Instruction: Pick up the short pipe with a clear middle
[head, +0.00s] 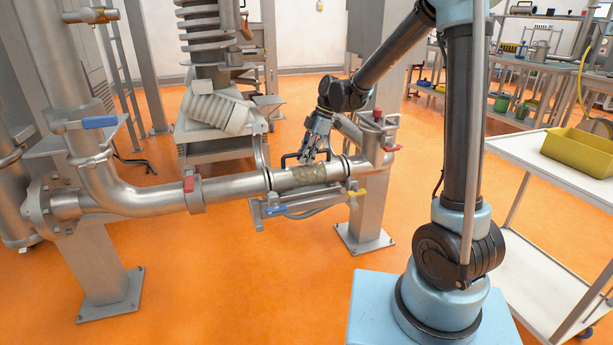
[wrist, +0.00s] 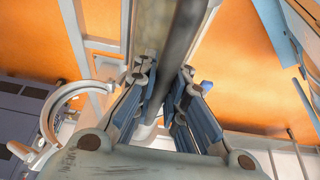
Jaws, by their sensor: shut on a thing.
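The short pipe with a clear middle (head: 309,175) sits in the steel pipe line in the head view, its middle murky green-brown. Clamp rings stand at both its ends. A dark bent handle (head: 287,157) rises just behind it, seemingly part of it, though its joints are hidden. My gripper (head: 304,156) points down at the back of the clear part. In the wrist view its blue-grey fingers (wrist: 172,88) are shut on a long dark bar (wrist: 186,35), seemingly this handle. A paler band runs beside the bar. The fingertips' exact contact is partly hidden.
Valves with a blue lever (head: 275,209) and a yellow lever (head: 357,193) hang below the pipe. A red-handled valve (head: 377,116) stands to its right. A white trolley (head: 525,152) bears a yellow bin (head: 578,151) at right. Orange floor is open in front.

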